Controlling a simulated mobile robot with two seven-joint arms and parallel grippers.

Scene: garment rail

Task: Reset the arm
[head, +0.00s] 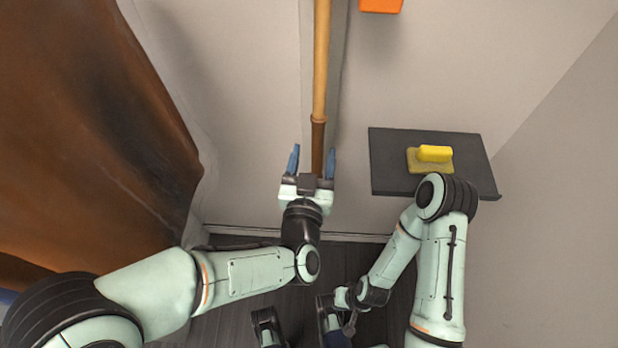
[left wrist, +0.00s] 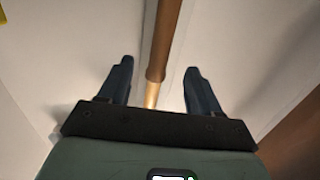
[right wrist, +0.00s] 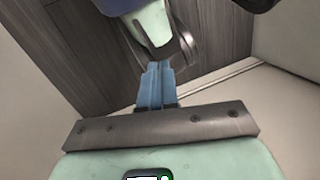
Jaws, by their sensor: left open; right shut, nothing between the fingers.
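My left gripper (head: 312,162) is open, its two blue fingers on either side of the lower part of a wooden pole (head: 320,75) in the head view. In the left wrist view the pole (left wrist: 164,40) runs between the open fingers (left wrist: 160,82), with no clear contact on either side. My right arm is folded low at the right of the head view. Its gripper shows in the right wrist view, where the blue fingers (right wrist: 156,85) are pressed together with nothing between them, above the dark floor.
A dark shelf (head: 390,165) on the right holds a yellow sponge-like block (head: 434,154). An orange object (head: 381,5) is at the top edge. A brown hanging cloth (head: 90,130) fills the left. Pale wall lies between cloth and pole. Dark floor (head: 350,262) shows below.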

